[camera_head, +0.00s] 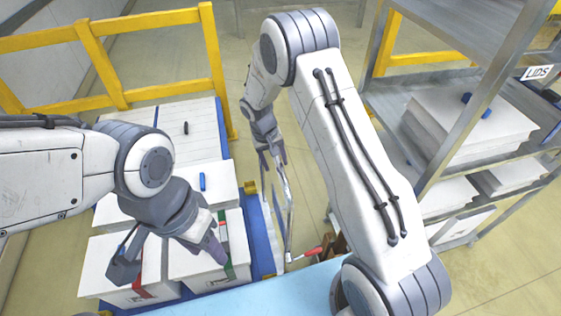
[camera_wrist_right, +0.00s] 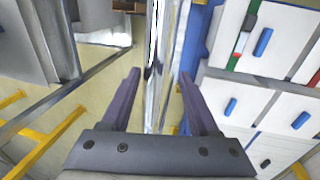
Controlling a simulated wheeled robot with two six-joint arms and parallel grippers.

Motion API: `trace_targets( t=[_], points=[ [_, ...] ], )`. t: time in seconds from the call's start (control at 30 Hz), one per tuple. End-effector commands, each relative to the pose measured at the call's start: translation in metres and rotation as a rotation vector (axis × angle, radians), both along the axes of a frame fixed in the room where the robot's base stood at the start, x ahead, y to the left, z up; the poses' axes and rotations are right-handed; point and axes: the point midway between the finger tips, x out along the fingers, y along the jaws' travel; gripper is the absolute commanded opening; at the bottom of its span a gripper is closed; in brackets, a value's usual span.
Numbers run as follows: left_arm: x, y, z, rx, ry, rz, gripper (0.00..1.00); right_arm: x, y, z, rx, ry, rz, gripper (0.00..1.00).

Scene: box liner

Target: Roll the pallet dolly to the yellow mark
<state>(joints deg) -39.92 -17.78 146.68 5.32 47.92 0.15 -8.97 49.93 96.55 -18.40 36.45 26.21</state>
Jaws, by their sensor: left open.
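The pallet dolly has a blue deck (camera_head: 256,232) and carries several white boxes (camera_head: 205,266), some with blue, red or green marks. Its upright metal handle (camera_head: 290,205) rises at the deck's right side. My right gripper (camera_head: 272,160) is at the top of the handle. In the right wrist view the shiny bar (camera_wrist_right: 163,40) runs between its two spread fingers, with slim gaps beside it; I cannot tell whether they touch it. My left gripper (camera_head: 170,260) is open and empty above the front boxes.
A yellow guard rail (camera_head: 150,92) stands behind the boxes. A grey metal rack (camera_head: 455,165) with a "LIDS" label and stacked white lids (camera_head: 468,125) stands at right. A light blue surface (camera_head: 230,300) and a red-handled tool (camera_head: 305,253) are in front. Bare floor lies behind my right arm.

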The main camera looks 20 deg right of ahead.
Motion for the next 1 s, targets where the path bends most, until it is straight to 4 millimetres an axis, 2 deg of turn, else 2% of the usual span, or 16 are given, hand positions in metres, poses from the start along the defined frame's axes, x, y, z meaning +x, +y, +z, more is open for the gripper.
trace_targets(
  t=[0.5, 1.0],
  points=[
    [0.0000, -0.0001, -0.0006, 0.000, 0.000, 0.000, 0.50, -0.0053, -0.0119, -0.0030, -0.010, 0.017, -0.010, 0.61],
    [0.0000, 0.0000, -0.0005, 0.000, 0.000, 0.000, 0.50, -0.0046, -0.0060, -0.0030, -0.009, 0.017, -0.003, 0.61]
  ],
)
